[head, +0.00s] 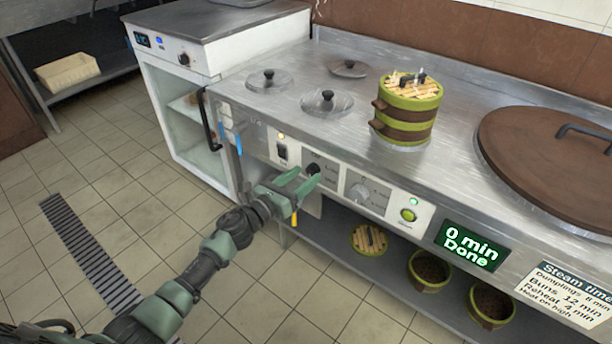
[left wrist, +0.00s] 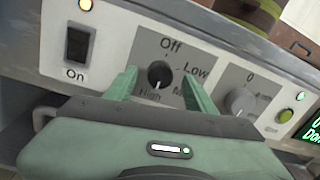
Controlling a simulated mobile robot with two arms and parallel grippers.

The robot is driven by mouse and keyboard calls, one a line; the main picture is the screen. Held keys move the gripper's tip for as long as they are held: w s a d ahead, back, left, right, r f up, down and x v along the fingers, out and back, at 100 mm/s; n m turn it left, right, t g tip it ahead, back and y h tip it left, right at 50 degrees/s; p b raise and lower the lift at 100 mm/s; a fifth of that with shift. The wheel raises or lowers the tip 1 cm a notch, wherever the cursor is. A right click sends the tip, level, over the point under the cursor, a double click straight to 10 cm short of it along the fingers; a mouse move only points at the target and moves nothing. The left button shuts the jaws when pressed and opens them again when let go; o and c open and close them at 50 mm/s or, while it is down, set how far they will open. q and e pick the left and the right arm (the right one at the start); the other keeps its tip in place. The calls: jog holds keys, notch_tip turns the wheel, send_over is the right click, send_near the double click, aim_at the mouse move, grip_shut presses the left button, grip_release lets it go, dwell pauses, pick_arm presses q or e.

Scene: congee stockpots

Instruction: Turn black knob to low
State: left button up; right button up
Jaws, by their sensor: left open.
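The black knob (head: 313,169) is on a grey plate on the steamer's front panel. In the left wrist view the knob (left wrist: 160,73) has Off above it, Low to the upper right, a partly hidden label starting with M to the lower right and High to the lower left. Its small white mark points down, near High. My left gripper (head: 298,182) is open at the panel. In the left wrist view its green fingers (left wrist: 160,88) stand on either side of the knob, with gaps visible; contact cannot be told. My right gripper is not in view.
A lit On switch (head: 282,152) is left of the knob; a grey dial (head: 360,192) and a green button (head: 408,215) are to the right. A display (head: 468,246) reads "0 min Done". A bamboo steamer (head: 405,125) stands on the counter above.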

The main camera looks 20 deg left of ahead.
pick_arm(q)
jog(key=shift+x, duration=0.8)
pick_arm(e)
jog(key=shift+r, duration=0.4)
pick_arm(q)
grip_shut()
